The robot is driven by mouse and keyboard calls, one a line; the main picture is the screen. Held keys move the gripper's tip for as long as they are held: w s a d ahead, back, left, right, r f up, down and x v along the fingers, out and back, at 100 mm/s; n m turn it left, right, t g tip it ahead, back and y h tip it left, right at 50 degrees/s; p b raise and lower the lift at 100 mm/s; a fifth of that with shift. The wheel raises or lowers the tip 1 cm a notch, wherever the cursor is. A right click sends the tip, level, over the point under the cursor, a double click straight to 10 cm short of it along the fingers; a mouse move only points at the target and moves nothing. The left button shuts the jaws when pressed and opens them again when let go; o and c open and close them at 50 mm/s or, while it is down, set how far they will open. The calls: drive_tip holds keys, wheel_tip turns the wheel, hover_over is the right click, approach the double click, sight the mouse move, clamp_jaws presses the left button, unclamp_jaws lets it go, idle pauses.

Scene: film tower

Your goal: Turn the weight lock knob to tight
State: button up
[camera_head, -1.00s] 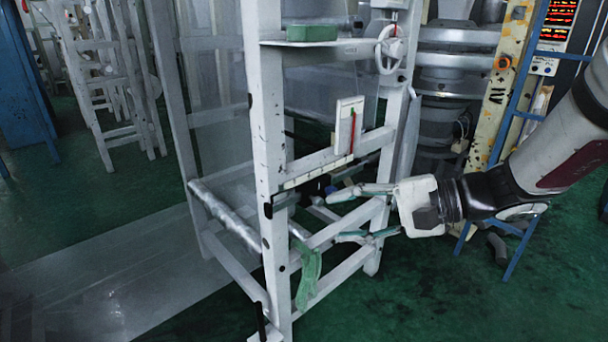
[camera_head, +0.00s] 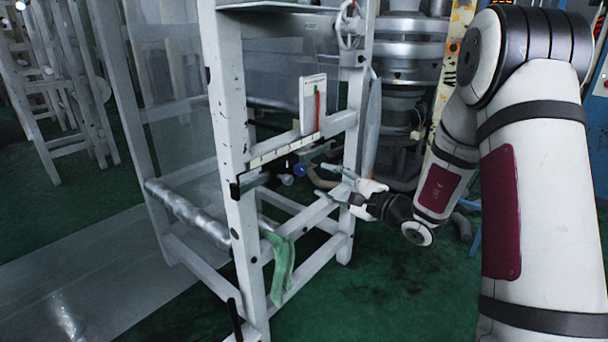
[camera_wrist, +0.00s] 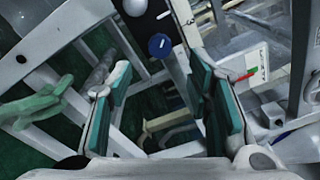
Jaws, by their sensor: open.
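The weight lock knob appears to be the blue knob (camera_wrist: 159,45) with a white line across its face. In the wrist view it is near the top middle, beyond my fingertips. In the head view the small blue knob (camera_head: 300,170) sits below the scale bar of the white frame (camera_head: 232,130). My gripper (camera_head: 329,182) is at the frame's right side, to the right of the knob and apart from it. In the wrist view my gripper (camera_wrist: 160,85) is open, with nothing between its green-padded fingers. The knob's white line is slanted; its setting cannot be read.
A white panel (camera_head: 306,112) with a red pointer stands above the scale bar. A green cloth (camera_head: 283,265) hangs on the lower rail. A handwheel (camera_head: 350,24) is at the upper right. Frame bars lie close around my gripper. Green floor is open at right.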

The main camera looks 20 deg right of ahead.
sight(304, 171)
drive_tip(key=x, duration=0.8)
drive_tip(key=shift+b, duration=0.4)
clamp_jaws()
